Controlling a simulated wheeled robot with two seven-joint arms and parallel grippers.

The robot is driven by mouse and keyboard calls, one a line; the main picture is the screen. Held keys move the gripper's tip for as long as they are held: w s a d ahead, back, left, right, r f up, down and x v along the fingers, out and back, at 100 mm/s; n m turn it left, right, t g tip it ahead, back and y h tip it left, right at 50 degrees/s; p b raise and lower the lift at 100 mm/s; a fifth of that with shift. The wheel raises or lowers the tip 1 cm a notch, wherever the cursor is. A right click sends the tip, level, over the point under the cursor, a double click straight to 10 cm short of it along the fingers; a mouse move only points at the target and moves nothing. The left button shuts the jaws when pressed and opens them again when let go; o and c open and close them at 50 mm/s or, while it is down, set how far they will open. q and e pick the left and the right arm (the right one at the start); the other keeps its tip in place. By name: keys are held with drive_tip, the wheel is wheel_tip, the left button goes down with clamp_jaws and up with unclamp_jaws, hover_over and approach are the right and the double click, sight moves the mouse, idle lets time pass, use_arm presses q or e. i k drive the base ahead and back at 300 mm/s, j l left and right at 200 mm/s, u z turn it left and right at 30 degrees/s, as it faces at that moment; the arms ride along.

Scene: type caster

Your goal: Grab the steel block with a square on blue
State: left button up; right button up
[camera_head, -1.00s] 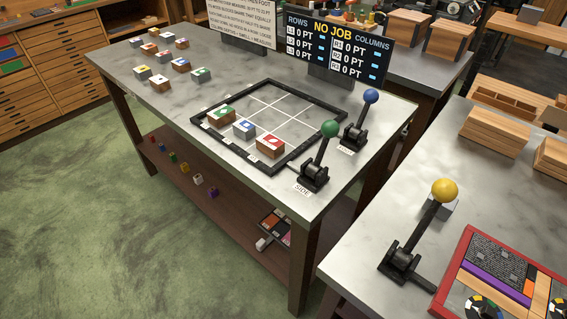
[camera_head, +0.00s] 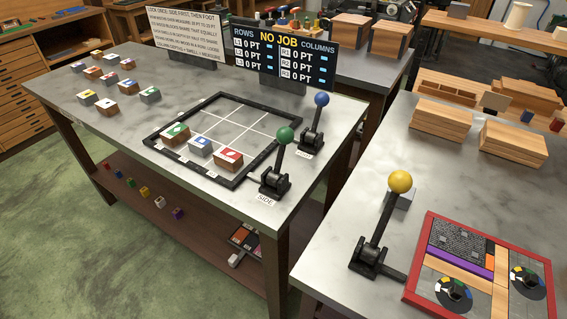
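A pale block with a blue top (camera_head: 200,147), steel-looking, sits in the front row of the black-framed grid (camera_head: 150,142). The light mark on the blue top is too small to read as a square. More small blocks stand at the table's far left, including a wood one with a blue top (camera_head: 128,87) and a grey one with a green top (camera_head: 150,94); their marks are unclear. Neither of my grippers is in view.
Green (camera_head: 285,135) and blue (camera_head: 321,100) knobbed levers stand right of the grid. A scoreboard (camera_head: 285,55) is behind it. The right table holds a yellow-knobbed lever (camera_head: 400,182), a red-framed board (camera_head: 412,290) and wooden boxes (camera_head: 450,120). Green floor is clear at lower left.

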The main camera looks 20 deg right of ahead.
sight(201, 146)
drive_tip(key=i+j+z, duration=0.45)
drive_tip(key=j+z, duration=0.2)
drive_tip(key=j, duration=0.2)
drive_tip(key=i+j+z, duration=0.15)
drive_tip(key=j+z, duration=0.2)
drive_tip(key=j, duration=0.15)
drive_tip(key=i+j+z, duration=0.1)
drive_tip(key=j+z, duration=0.25)
drive_tip(key=j, duration=0.2)
drive_tip(key=j+z, duration=0.3)
drive_tip(key=j, duration=0.25)
